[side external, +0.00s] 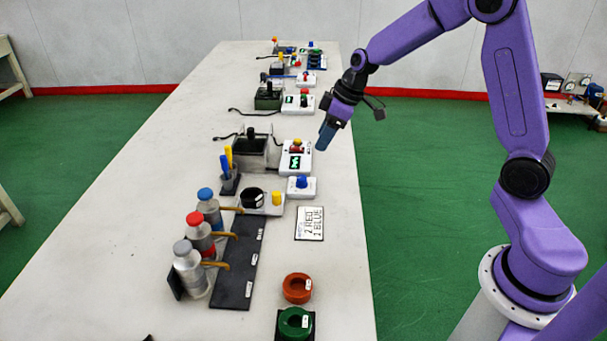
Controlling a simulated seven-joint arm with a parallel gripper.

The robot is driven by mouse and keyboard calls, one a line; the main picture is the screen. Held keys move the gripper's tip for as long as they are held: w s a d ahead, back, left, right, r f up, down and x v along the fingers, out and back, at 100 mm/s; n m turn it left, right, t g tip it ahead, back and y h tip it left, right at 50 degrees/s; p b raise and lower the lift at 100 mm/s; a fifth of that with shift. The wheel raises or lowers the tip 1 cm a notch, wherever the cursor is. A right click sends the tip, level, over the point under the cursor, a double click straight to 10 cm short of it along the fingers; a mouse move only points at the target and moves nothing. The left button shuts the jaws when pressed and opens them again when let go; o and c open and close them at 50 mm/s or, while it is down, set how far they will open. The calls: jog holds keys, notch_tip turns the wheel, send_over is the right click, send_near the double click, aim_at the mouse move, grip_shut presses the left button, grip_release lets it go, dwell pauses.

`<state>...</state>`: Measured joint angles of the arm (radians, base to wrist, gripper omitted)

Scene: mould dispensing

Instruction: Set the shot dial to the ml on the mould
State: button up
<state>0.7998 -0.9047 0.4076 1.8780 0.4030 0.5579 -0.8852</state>
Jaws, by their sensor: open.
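My gripper (326,136) hangs over the right side of the table with its blue fingers pointing down, open and apart from everything. Just below it in the picture is a small white box with a blue knob (301,182). A white box with a yellow knob (276,198) and a black round part (252,197) stands to its left. I cannot tell which knob is the shot dial, and the dial markings are too small to read. An orange round mould (297,289) and a green round mould (294,323) lie at the near end, each with a small white label I cannot read.
Bottles with blue, red and grey caps (187,265) stand by a dark board (238,280). A card (310,224) reads "2 RED 1 BLUE". A white box with a green display (296,159), a pen cup (230,180) and other devices stand farther back. The table's left side is clear.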

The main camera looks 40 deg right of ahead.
aim_at(302, 177)
jog(key=x, duration=1.4)
grip_shut()
